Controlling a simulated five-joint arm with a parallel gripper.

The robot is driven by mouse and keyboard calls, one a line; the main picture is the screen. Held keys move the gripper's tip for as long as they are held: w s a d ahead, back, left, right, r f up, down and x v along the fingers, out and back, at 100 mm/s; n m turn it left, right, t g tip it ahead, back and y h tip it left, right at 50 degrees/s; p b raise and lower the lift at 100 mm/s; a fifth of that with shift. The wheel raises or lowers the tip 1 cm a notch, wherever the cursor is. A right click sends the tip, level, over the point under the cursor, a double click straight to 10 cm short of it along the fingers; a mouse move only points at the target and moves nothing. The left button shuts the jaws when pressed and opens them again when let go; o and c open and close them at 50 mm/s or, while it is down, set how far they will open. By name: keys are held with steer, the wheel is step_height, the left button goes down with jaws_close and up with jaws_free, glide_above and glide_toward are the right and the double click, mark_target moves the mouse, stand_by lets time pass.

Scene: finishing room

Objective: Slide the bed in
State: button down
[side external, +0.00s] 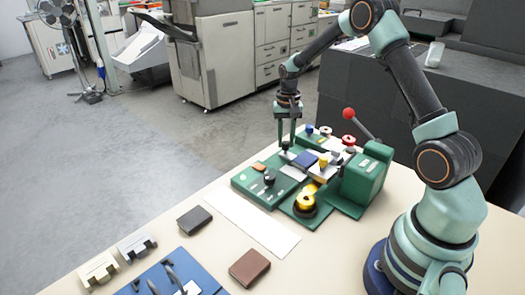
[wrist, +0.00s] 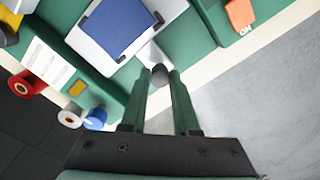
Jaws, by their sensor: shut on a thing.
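A green press (side external: 362,180) with a red-balled lever (side external: 348,113) stands on the table. Its pale sliding bed (side external: 293,173) carries a blue flat piece (side external: 304,160); in the wrist view the bed (wrist: 153,45) is a light grey plate with the blue piece (wrist: 112,24) between small black clips. A dark round knob (wrist: 160,74) is at the bed's near end in that view. My gripper (side external: 286,146) reaches down at the press's far left side. In the wrist view its green fingers (wrist: 162,76) are closed on the knob's two sides.
An orange ON switch (wrist: 238,12) sits on the green base. Red (wrist: 24,86), white (wrist: 70,119) and blue (wrist: 95,118) rolls lie beside the bed. A lit amber lamp (side external: 305,203) stands in front.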

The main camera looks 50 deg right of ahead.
mark_target(311, 161)
steer(key=s, duration=0.9)
steer(key=shift+s, duration=0.3)
steer(key=c, duration=0.7)
jaws_free()
steer(key=shift+o, duration=0.2)
steer(key=shift+r, duration=0.35)
step_height(311, 161, up, 12)
steer(key=shift+f, duration=0.25)
